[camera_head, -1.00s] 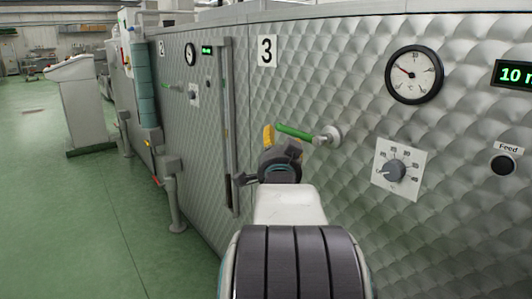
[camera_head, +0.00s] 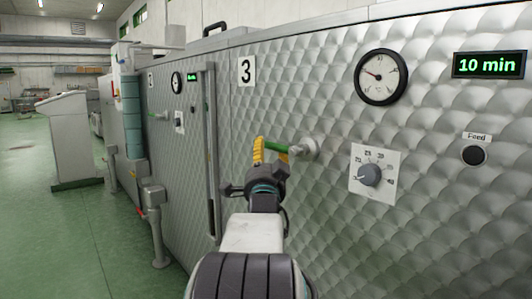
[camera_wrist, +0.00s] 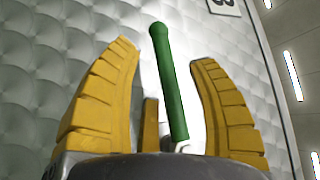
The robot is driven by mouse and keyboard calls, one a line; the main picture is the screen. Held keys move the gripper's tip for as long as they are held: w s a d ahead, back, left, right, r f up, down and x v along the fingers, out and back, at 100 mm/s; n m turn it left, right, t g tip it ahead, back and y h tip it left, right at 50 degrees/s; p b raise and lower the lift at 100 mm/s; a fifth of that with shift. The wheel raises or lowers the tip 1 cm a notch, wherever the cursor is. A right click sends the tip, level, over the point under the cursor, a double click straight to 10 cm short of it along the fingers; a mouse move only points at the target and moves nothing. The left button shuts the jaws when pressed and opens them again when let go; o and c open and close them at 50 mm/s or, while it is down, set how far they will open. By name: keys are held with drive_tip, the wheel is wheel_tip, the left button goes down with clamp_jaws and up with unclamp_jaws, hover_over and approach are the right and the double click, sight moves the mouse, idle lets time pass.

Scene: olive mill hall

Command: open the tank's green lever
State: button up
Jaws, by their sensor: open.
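The green lever (camera_head: 276,147) sticks out to the left from a round silver mount (camera_head: 304,149) on the quilted steel tank marked 3. My gripper (camera_head: 264,146), with yellow fingers, is at the lever's free end in the head view and partly hides it. In the wrist view the lever (camera_wrist: 170,82) stands between the spread fingers of my gripper (camera_wrist: 168,85), with a gap on both sides. My gripper is open, and no finger visibly presses on the lever.
Right of the lever on the tank are a dial gauge (camera_head: 381,77), a rotary knob (camera_head: 369,174), a Feed button (camera_head: 473,155) and a 10 min display (camera_head: 488,65). A vertical bar (camera_head: 211,150) runs left of the lever. The green floor (camera_head: 70,240) is clear at left.

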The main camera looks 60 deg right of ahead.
sight(267, 146)
drive_tip(key=shift+b+x, duration=0.65)
drive_tip(key=shift+x, duration=1.55)
clamp_jaws()
